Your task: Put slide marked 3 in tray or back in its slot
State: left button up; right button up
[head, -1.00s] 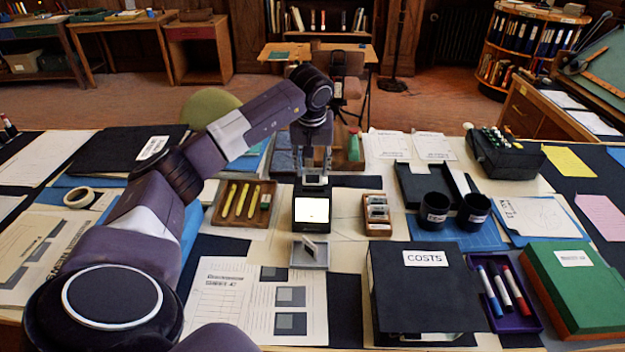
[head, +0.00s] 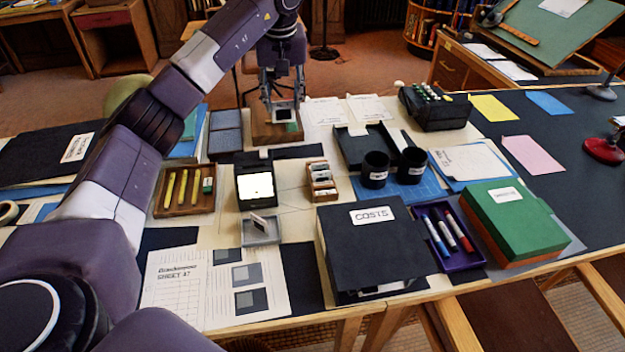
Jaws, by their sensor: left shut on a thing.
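My left gripper (head: 282,106) is shut on a small pale-framed slide with a dark middle (head: 283,114). It holds the slide above the table's far side, beyond the light box, in front of a wooden box; any number on it is too small to read. A small grey tray (head: 262,238) stands in front of the glowing light box (head: 255,186), with another slide (head: 264,224) leaning in it. A wooden slotted rack (head: 322,194) with several slides stands right of the light box. My right gripper is not in view.
The wooden box (head: 268,139) is behind the held slide. A wooden pencil tray (head: 184,207) lies left of the light box. Two black cups (head: 375,170) and a black COSTS box (head: 372,250) stand right of the rack. Printed sheets (head: 185,285) lie in front.

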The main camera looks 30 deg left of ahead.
pick_arm(q)
jog(key=w+d+f, duration=0.4)
jog(key=d, duration=0.6)
notch_tip(320, 180, down, 14)
jog(key=shift+a+f+p, duration=0.1)
jog(key=shift+f+p, duration=0.1)
jog(key=shift+p, duration=0.1)
jog(key=shift+f, duration=2.4)
jog(key=shift+f, duration=0.3)
jog(key=o, duration=0.4)
jog(key=shift+f, duration=0.1)
jog(key=shift+c, duration=0.2)
jog(key=o, duration=0.5)
jog(key=shift+c, duration=0.2)
